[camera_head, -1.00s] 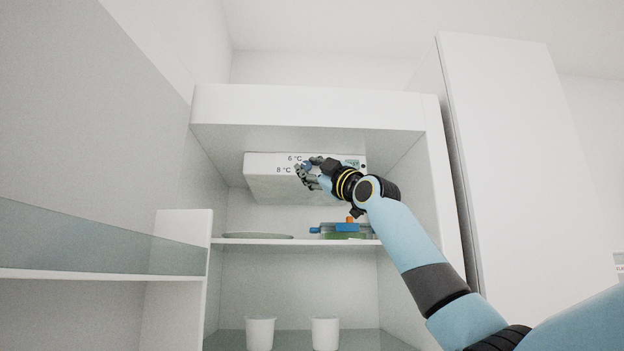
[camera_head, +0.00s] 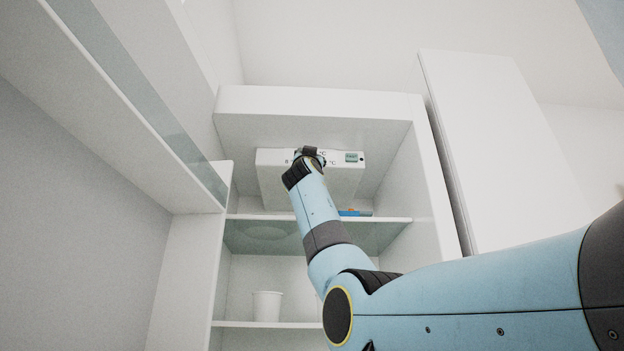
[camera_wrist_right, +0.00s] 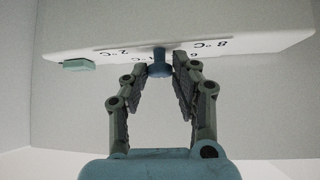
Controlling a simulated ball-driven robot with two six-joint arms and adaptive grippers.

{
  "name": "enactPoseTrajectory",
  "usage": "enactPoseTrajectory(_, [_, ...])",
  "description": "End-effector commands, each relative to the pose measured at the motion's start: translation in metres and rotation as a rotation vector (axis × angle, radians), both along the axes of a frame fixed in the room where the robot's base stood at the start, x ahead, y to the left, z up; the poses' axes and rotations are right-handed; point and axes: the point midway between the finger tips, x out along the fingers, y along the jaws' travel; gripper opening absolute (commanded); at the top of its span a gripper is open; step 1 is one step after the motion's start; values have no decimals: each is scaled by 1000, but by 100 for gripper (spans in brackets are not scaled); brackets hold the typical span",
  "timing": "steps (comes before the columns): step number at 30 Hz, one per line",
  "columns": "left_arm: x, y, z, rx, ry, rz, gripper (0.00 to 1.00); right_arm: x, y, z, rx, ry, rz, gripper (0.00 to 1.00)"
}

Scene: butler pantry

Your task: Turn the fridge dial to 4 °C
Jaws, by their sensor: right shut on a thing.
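The blue dial (camera_wrist_right: 160,66) sits on the underside edge of the white control box (camera_head: 340,182) at the top of the open fridge. In the right wrist view the box is upside down, with 2 °C and 8 °C readable and the labels between partly hidden. My right gripper (camera_wrist_right: 159,80) is shut on the dial, one finger on each side. In the head view my right gripper (camera_head: 309,153) and forearm hide the dial. The dial's stem points toward the partly hidden label beside 2 °C; its exact setting is unclear. My left gripper is out of view.
Below are a glass shelf (camera_head: 385,219) with a blue item (camera_head: 352,212) and a white cup (camera_head: 267,306). The open door (camera_head: 110,110) is at left and a tall white panel (camera_head: 495,150) at right.

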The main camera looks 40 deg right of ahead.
Motion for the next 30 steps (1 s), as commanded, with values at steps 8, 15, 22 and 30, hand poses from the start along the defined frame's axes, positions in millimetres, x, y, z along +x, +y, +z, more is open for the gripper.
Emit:
enactPoseTrajectory(8, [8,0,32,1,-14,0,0,4,5,7,222,-128,0,0])
enactPoseTrajectory(15, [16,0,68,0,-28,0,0,4,6,10,383,-231,2,0])
enactPoseTrajectory(22, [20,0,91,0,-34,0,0,5,7,9,485,-295,2,0])
enactPoseTrajectory(30, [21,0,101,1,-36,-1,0,5,7,7,540,-330,5,0])
